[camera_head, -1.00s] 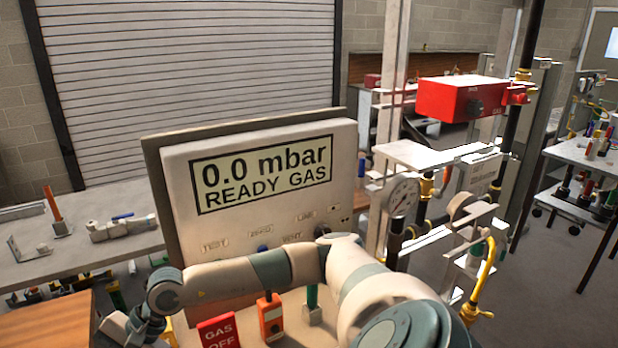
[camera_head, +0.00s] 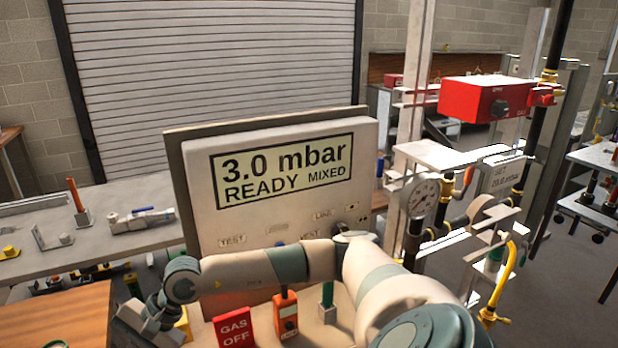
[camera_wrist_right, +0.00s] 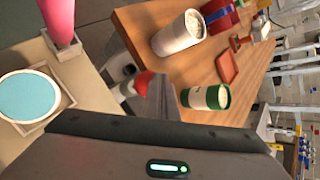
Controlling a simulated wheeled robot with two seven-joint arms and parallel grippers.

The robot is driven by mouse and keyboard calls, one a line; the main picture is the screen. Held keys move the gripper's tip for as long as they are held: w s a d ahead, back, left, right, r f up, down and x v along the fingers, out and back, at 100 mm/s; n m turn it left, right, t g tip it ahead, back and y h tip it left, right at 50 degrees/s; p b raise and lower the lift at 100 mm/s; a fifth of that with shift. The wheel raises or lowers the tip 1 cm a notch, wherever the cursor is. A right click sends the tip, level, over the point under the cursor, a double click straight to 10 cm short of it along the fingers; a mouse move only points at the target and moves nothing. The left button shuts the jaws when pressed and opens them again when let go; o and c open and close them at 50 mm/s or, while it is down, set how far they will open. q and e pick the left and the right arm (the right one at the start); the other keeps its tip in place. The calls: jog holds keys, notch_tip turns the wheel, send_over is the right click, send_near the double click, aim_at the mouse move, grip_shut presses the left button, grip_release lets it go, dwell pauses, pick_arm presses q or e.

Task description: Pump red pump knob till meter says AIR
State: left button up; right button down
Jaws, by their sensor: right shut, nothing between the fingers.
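The meter panel (camera_head: 290,180) stands upright on the bench, and its display (camera_head: 285,172) reads "3.0 mbar READY MIXED". My right arm crosses low in front of the panel. Its gripper (camera_head: 150,322) is at the lower left in the head view, where its fingers are hard to make out. In the right wrist view the gripper (camera_wrist_right: 158,95) is shut with nothing held. A small rounded red knob (camera_wrist_right: 145,79) shows right beside the fingertips; I cannot tell whether they touch. It may be the pump knob. My left gripper is out of view.
A red "GAS OFF" sign (camera_head: 234,328) and an orange handheld device (camera_head: 286,314) stand below the panel. Gauge and pipework (camera_head: 423,196) stand right of it. In the wrist view a wooden table (camera_wrist_right: 236,112) holds a white cup (camera_wrist_right: 178,34) and a green cup (camera_wrist_right: 207,97).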

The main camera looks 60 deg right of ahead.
jog(key=shift+r+p, duration=1)
jog(key=shift+r, duration=2)
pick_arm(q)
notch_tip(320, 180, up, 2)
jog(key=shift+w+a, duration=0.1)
pick_arm(e)
jog(key=shift+m, duration=0.3)
